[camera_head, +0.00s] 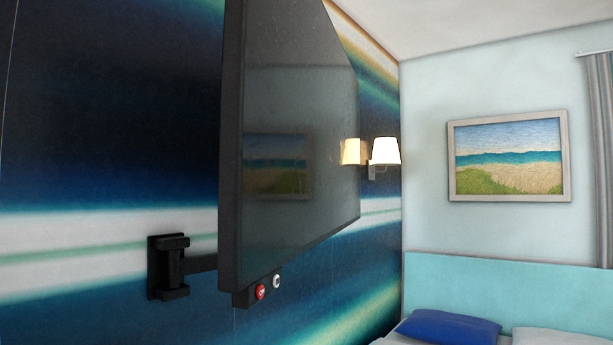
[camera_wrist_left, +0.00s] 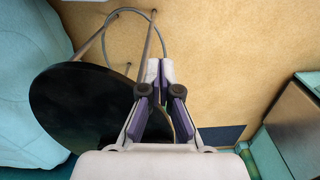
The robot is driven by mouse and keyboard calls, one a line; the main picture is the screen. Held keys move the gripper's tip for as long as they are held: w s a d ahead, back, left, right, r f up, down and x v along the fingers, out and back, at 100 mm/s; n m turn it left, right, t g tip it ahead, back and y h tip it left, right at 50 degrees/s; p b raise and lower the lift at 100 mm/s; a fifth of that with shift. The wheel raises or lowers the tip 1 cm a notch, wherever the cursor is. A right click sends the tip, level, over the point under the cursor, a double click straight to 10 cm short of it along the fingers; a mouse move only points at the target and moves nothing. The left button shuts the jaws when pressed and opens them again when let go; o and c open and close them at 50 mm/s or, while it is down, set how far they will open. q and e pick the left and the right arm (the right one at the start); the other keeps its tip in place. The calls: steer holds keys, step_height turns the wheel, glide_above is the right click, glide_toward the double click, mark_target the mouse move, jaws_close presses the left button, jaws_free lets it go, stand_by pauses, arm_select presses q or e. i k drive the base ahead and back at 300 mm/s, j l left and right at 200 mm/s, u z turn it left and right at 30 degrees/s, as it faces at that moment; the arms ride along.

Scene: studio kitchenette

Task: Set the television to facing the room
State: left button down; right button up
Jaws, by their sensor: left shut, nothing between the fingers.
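The television (camera_head: 295,150) is a large dark flat screen at the centre of the head view, seen at a steep angle. Its near edge stands out from the striped wall. It hangs on a black wall bracket (camera_head: 168,267) with an arm reaching behind it. A red button and a white one sit under its lower near corner. The screen reflects the beach picture. My left gripper (camera_wrist_left: 160,75) shows only in the left wrist view, shut and empty, pointing down over the floor and apart from the television. My right gripper is in neither view.
In the left wrist view, a black round tabletop (camera_wrist_left: 85,115) lies left of the gripper, with a teal bed (camera_wrist_left: 25,70) beyond it and a cabinet (camera_wrist_left: 290,125) at right. A lit wall lamp (camera_head: 385,152) and a bed with a blue pillow (camera_head: 447,327) are beyond the television.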

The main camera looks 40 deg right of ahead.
mark_target(289, 159)
steer(key=z, duration=1)
